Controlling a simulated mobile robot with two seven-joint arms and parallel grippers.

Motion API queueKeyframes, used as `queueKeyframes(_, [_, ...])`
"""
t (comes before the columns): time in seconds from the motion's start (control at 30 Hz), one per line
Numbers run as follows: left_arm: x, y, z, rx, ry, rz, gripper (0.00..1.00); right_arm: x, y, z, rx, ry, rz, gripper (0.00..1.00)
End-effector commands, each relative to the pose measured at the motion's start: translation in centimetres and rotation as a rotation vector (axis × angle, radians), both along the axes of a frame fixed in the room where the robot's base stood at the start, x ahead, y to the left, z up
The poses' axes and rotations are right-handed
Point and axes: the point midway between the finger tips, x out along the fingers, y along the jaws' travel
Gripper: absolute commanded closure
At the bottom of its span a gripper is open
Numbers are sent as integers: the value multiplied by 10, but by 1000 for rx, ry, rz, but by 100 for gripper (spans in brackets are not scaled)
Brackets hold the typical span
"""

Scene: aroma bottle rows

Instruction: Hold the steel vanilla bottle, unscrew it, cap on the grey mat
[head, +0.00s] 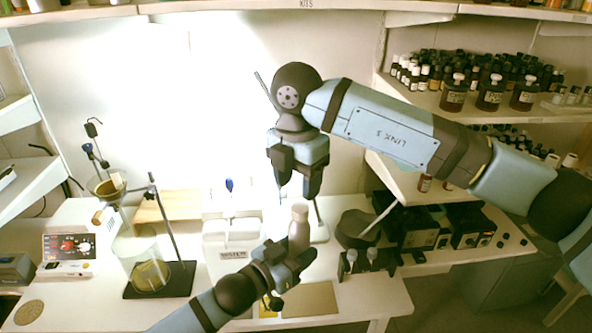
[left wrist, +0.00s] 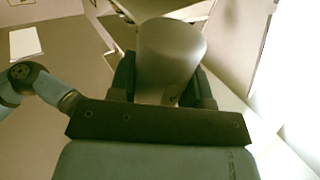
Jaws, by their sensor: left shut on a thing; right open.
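The steel vanilla bottle (head: 299,232) stands upright in my left gripper (head: 290,262), with its cap (head: 299,210) on top. My left gripper is shut around the lower part of the bottle. In the left wrist view the bottle (left wrist: 168,55) fills the space between the dark fingers of my left gripper (left wrist: 165,85). My right gripper (head: 294,193) points down, open and empty, just above the cap and apart from it. The grey mat is hard to make out; a tan-grey flat piece (head: 310,299) lies on the table in front of the bottle.
A stand with a glass cylinder (head: 140,262) is further left. Dark boxes (head: 405,228) stand at the right. Shelves with several dark bottles (head: 455,92) are at the back right.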

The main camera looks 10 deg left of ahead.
Motion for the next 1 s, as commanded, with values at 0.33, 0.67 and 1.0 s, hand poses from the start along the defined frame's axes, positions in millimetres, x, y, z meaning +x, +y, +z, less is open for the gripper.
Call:
queueKeyframes(0.33, [0,0,1,-1,-1,0,100,-1,1,-51,3,3,4,45])
queueKeyframes(0.67, [0,0,1,-1,-1,0,100,-1,1,-60,4,2,4,45])
queueKeyframes(1.0, [-1,-1,1,-1,-2,-2,100,-1,1,-60,5,2,4,94])
